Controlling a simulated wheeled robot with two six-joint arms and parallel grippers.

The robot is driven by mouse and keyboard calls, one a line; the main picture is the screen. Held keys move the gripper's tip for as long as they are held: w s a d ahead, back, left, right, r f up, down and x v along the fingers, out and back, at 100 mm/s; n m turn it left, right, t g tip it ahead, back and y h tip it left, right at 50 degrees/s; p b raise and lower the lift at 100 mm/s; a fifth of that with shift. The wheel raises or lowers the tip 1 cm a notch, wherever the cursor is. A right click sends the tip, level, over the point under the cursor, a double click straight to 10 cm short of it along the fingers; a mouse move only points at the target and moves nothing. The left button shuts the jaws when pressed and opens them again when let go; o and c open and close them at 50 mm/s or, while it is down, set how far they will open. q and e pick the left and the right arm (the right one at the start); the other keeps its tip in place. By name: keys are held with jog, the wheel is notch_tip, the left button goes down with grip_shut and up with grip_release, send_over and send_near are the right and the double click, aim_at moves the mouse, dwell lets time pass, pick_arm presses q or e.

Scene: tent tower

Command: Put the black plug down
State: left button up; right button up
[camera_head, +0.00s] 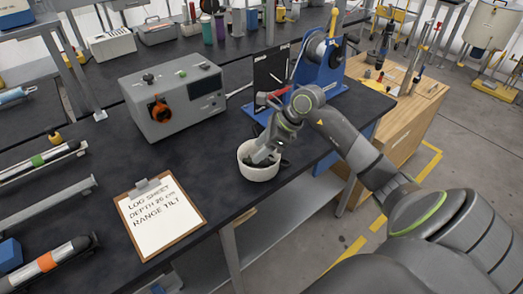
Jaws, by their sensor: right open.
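My right arm comes in from the right, and my right gripper (264,157) points down into a white round bowl (259,173) near the table's front edge. The gripper is open. Small dark shapes show inside the bowl beside the fingers; one of them may be the black plug (284,163), but it is too small and too covered to be sure. The fingertips are partly hidden by the bowl's rim. My left gripper is not in view.
A grey box with an orange-black knob (177,98) stands behind the bowl. A blue winch-like device (320,68) stands behind my right arm. A clipboard (160,217) lies at the front left. Dark tabletop between clipboard and bowl is clear.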

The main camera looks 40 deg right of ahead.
notch_tip(320, 180, up, 4)
jog(key=shift+r+p, duration=0.1)
jog(key=shift+p, duration=0.55)
